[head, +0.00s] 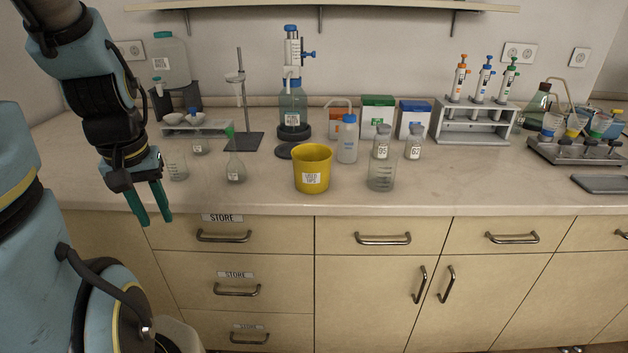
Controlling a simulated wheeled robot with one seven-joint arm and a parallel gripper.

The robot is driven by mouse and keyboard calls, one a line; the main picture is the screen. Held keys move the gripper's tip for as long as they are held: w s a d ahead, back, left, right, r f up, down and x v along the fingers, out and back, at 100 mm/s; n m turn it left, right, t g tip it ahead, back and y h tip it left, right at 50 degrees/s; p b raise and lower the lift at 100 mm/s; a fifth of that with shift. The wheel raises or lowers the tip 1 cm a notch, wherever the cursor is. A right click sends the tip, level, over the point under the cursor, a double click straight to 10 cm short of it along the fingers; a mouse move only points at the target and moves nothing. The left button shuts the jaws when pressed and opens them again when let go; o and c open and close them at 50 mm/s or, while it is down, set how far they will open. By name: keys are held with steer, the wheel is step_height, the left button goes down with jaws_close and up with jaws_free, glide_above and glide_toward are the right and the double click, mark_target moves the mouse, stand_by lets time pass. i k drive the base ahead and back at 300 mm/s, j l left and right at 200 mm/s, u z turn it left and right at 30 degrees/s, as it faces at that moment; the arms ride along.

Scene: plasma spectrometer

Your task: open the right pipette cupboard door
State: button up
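A pair of cream cupboard doors sits under the bench in the head view. The left door (362,305) has an upright metal handle (420,285) near its right edge. The right door (490,305) has a slightly tilted metal handle (447,284) near its left edge. Both doors look shut, and neither bears a label that I can see. My gripper (149,207) hangs at the left, in front of the bench and far left of both door handles. Its two green fingers point down, apart and empty.
Drawers (223,237) with metal handles and STORE labels stand left of the doors. More drawers run above the doors. The bench top (480,190) holds a yellow tub (312,170), bottles, glassware and a pipette rack (473,125). The space before the right door looks clear.

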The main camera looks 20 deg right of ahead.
mark_target(469, 300)
steer(key=z, duration=0.6)
steer(key=k+z, duration=0.35)
steer(key=k+l+z, duration=0.1)
steer(key=z, duration=0.3)
steer(key=k+l+z, duration=0.2)
steer(key=z, duration=0.15)
steer(key=k+l, duration=0.3)
steer(key=l, duration=0.15)
steer(key=k+l+z, duration=0.15)
steer(key=k+l, duration=0.15)
steer(key=l, duration=0.15)
steer(key=i+l, duration=0.1)
steer(key=i, duration=0.5)
steer(key=i+l, duration=0.1)
steer(key=i, duration=0.45)
steer(key=i+u, duration=0.1)
steer(key=u, duration=0.85)
steer(key=i+l+u, duration=0.1)
steer(key=u, duration=0.35)
steer(key=l+u, duration=0.15)
steer(key=u, duration=0.3)
steer(key=i, duration=0.05)
